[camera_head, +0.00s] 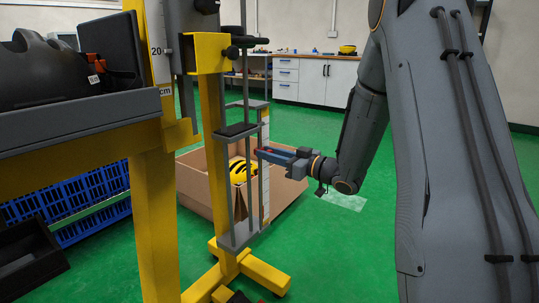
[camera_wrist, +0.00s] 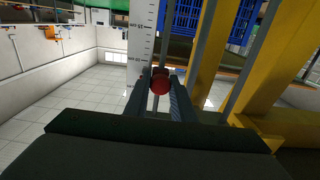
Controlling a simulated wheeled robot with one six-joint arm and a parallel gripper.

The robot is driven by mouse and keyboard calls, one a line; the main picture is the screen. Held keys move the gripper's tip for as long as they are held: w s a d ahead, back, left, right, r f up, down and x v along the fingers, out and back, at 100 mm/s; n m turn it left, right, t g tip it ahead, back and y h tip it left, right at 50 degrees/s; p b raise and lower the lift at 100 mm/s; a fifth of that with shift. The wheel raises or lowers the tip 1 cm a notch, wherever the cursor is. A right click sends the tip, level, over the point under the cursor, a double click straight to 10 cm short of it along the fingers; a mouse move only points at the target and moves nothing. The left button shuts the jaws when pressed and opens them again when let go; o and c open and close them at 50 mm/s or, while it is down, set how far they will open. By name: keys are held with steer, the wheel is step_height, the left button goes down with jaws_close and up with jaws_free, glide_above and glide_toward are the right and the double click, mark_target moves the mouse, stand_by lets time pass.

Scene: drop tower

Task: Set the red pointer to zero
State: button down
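The red pointer (camera_wrist: 160,82) shows in the wrist view as a round red knob on a thin vertical rod, beside the white scale strip (camera_wrist: 142,38). In the head view the scale (camera_head: 265,178) runs down the right side of the grey rod frame on the yellow stand. My gripper (camera_wrist: 160,88) reaches in from the right, level with the middle of the scale. Its two fingers lie on either side of the red knob, which fills the gap between their tips. In the head view my gripper (camera_head: 270,153) mostly hides the pointer. The zero mark cannot be read.
The yellow stand (camera_head: 154,215) and grey vertical rods (camera_head: 245,90) stand close left of my gripper. An open cardboard box (camera_head: 196,184) with a yellow-and-black thing (camera_head: 238,172) is behind the frame. Blue crates (camera_head: 100,195) are at left.

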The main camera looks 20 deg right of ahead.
steer(key=shift+r+p, duration=1.95)
steer(key=shift+p, duration=0.2)
steer(key=c, duration=1.5)
jaws_free()
steer(key=shift+p+v, duration=1.2)
steer(key=shift+v, duration=2.7)
